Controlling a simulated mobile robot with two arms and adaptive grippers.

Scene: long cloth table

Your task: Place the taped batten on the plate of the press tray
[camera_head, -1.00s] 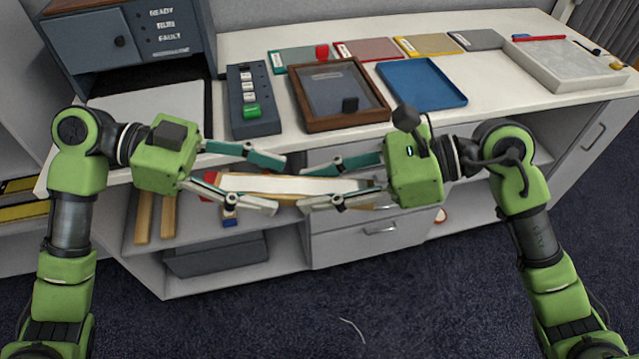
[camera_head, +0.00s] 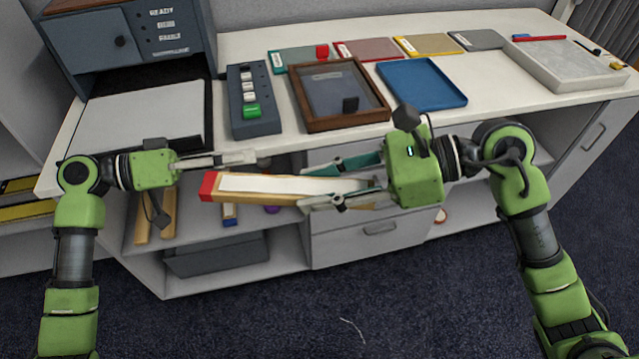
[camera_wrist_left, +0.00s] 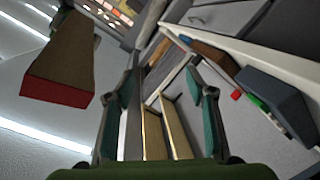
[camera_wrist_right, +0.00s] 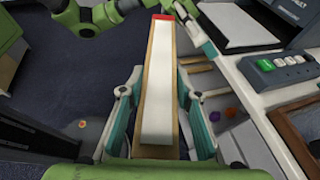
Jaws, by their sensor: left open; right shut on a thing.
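The taped batten (camera_head: 285,188) is a wooden bar with a white strip on top and a red end at the left. My right gripper (camera_head: 345,182) is shut on its right part and holds it level in front of the table; the right wrist view shows the batten (camera_wrist_right: 158,90) running away between the fingers. My left gripper (camera_head: 245,158) is open and empty, just behind the batten's red end, apart from it. In the left wrist view the batten (camera_wrist_left: 65,60) is outside the fingers. The press tray's pale plate (camera_head: 140,120) lies bare at the table's left, before the grey press (camera_head: 125,40).
A grey button box (camera_head: 252,115), a brown wooden frame (camera_head: 337,95) and a blue tray (camera_head: 422,84) stand right of the plate. Several coloured panels lie behind. The table's front edge and open shelves (camera_head: 205,228) lie under my grippers.

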